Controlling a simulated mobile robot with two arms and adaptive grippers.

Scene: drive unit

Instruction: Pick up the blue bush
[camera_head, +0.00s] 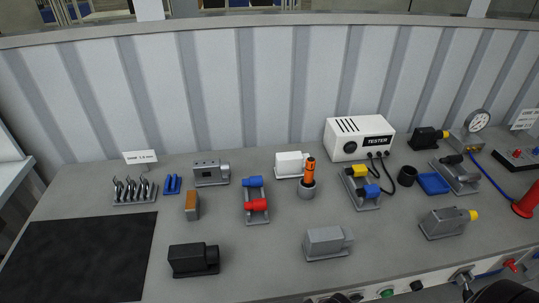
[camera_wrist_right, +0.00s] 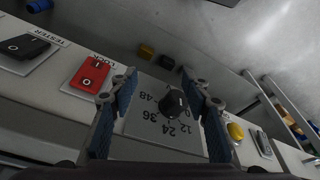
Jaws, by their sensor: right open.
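A blue cylindrical piece (camera_head: 252,181) lies at the far end of a grey holder on the bench in the head view, with a red piece (camera_head: 257,204) at the near end. A second blue piece (camera_head: 371,190) sits beside a yellow piece (camera_head: 360,171) in another holder further right. I cannot tell which is the bush. My right gripper (camera_wrist_right: 160,78) is open and empty in its wrist view, its fingers apart in front of a panel with a black dial knob (camera_wrist_right: 175,103). No blue piece is between its fingers. My left gripper is not in view.
A white tester box (camera_head: 360,138) stands at the back with cables. A grey cup with an orange-handled tool (camera_head: 309,172), a black block (camera_head: 193,260) and a grey block (camera_head: 327,243) stand nearby. A black mat (camera_head: 80,255) lies left. A red switch (camera_wrist_right: 90,74) is on the panel.

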